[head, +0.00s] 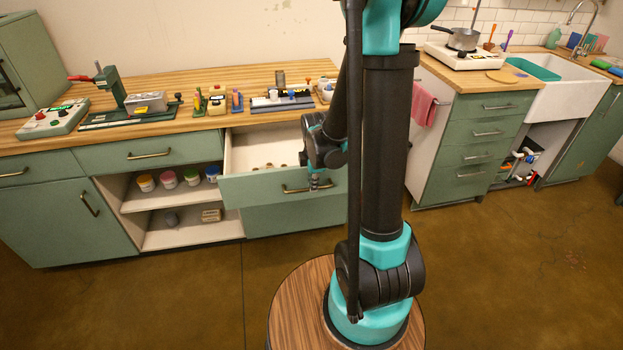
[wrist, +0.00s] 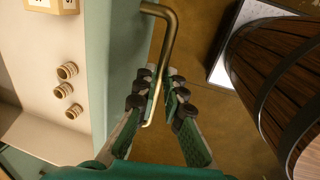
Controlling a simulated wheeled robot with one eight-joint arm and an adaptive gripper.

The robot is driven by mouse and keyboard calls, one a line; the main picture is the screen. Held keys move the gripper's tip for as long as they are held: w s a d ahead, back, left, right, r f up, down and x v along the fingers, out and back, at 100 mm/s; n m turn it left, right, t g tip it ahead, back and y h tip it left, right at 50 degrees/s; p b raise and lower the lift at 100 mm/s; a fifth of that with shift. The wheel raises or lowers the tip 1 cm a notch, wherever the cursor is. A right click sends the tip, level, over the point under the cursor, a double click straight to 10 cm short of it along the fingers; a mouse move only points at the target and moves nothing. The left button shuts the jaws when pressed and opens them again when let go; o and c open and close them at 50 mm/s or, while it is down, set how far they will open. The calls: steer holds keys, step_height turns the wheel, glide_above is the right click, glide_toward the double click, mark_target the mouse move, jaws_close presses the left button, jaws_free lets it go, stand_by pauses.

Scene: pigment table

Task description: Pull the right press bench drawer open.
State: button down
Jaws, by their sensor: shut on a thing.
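The right press bench drawer (head: 262,190) is pulled out from the bench in the head view, its white inside showing. Its green front also shows in the wrist view (wrist: 112,50). Its brass bar handle (head: 294,189) is on the front, and in the wrist view the handle (wrist: 168,40) runs down between my fingers. My gripper (head: 315,183) is at the handle's right part, shut on it. In the wrist view my gripper (wrist: 160,95) has its fingers on both sides of the bar. My arm hides the drawer's right end in the head view.
Inside the drawer lie several small round tan pieces (wrist: 66,90) and a pale box (wrist: 50,5). Open shelves with paint jars (head: 168,180) are to the left. A sink cabinet (head: 470,150) stands at the right. The floor before the bench (head: 190,290) is clear.

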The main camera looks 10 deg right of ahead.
steer(key=shift+s, duration=0.1)
steer(key=c, duration=1.9)
jaws_free()
steer(key=shift+s+r, duration=0.35)
steer(key=shift+r, duration=1.6)
steer(key=shift+s+r, duration=0.4)
steer(key=shift+r, duration=1.6)
steer(key=shift+s+r, duration=0.35)
steer(key=shift+r, duration=1.6)
steer(key=s+d+f+m, duration=0.1)
steer(key=s+f+m, duration=0.1)
steer(key=s+m, duration=0.2)
steer(key=s+d+f+m+t, duration=0.1)
steer(key=s+m, duration=0.3)
steer(key=m, duration=0.4)
steer(key=s+d+f+m+t, duration=0.1)
steer(key=s+f+m, duration=0.2)
steer(key=m, duration=0.3)
steer(key=shift+s+f, duration=0.3)
steer(key=shift+s, duration=0.2)
